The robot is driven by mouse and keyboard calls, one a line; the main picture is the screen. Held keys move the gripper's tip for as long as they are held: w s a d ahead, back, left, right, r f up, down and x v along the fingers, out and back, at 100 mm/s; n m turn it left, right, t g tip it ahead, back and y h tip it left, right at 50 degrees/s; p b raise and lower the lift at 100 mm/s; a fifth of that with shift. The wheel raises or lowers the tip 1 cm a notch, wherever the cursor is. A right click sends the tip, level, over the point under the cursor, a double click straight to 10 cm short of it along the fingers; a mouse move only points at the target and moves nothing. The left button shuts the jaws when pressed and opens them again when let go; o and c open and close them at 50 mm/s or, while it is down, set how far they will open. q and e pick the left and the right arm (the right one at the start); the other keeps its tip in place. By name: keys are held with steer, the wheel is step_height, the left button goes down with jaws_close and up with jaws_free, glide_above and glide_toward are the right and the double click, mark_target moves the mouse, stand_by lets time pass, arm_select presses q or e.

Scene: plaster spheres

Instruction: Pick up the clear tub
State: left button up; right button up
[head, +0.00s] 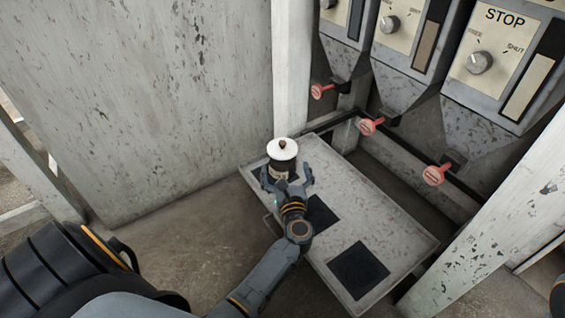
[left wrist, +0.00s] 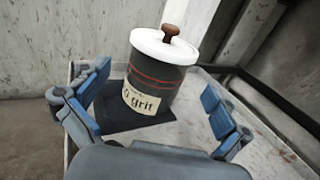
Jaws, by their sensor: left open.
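A tub (head: 281,160) with a white lid and brown knob stands upright at the far left end of a low, scuffed table (head: 386,228). In the left wrist view the tub (left wrist: 155,80) looks dark grey, with thin red lines and a pale label reading "grit" in part; I cannot tell whether its wall is clear. It stands on a dark square pad (left wrist: 108,118). My left gripper (head: 287,176) is open, on the near side of the tub, with one finger to each side. In the wrist view there are gaps between fingers and tub.
Two more dark pads, one partly behind my arm (head: 320,214) and one bare (head: 358,269), lie on the table. Hoppers with dials and red-handled levers (head: 370,126) stand behind it. A white post (head: 292,70) rises close behind the tub. A scuffed panel (head: 150,100) stands at left.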

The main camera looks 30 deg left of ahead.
arm_select(q)
steer(key=shift+b+x, duration=0.5)
steer(key=shift+x, duration=1.5)
steer(key=c, duration=1.3)
steer(key=shift+r, duration=0.1)
